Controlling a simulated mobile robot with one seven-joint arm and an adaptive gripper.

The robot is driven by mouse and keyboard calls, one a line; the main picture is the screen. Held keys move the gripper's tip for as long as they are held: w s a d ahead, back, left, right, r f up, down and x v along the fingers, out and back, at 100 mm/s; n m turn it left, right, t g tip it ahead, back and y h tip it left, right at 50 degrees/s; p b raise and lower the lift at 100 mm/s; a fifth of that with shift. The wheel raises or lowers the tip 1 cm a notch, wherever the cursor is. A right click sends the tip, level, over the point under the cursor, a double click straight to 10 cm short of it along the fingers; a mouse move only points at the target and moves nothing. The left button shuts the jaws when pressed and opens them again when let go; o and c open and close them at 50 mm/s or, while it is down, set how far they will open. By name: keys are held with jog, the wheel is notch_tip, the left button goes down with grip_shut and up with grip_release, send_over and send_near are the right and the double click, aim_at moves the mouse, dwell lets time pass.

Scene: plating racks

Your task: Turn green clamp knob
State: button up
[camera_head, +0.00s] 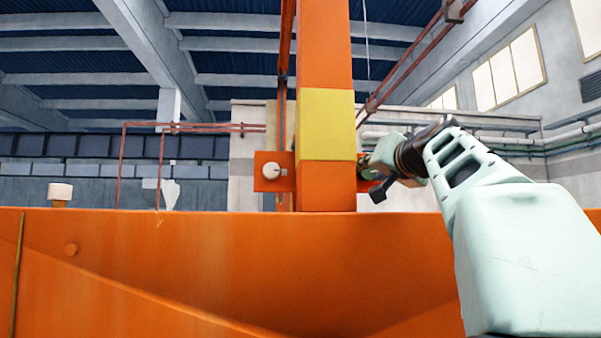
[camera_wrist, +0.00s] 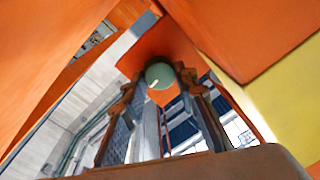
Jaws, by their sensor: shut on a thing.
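The green clamp knob (camera_wrist: 159,75) is round with a pale pointer mark, and sits on an orange plate (camera_wrist: 150,47) in the wrist view. My gripper (camera_wrist: 162,84) has one finger on each side of the knob and is shut on it. In the head view my gripper (camera_head: 376,174) is at the right side of the orange post (camera_head: 326,188), below the level of its yellow band (camera_head: 327,124). There the knob is mostly hidden by the gripper and too small to make out clearly.
A white knob (camera_head: 270,172) with a dark mark sits on an orange plate left of the post. A wide orange beam (camera_head: 250,260) crosses the front below. A pale cap (camera_head: 60,191) stands at the far left. Orange and yellow surfaces crowd the wrist view's upper sides.

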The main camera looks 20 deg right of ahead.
jog(key=shift+r+m, duration=0.1)
jog(key=shift+m, duration=0.6)
jog(key=o, duration=1.2)
jog(key=shift+c, duration=0.2)
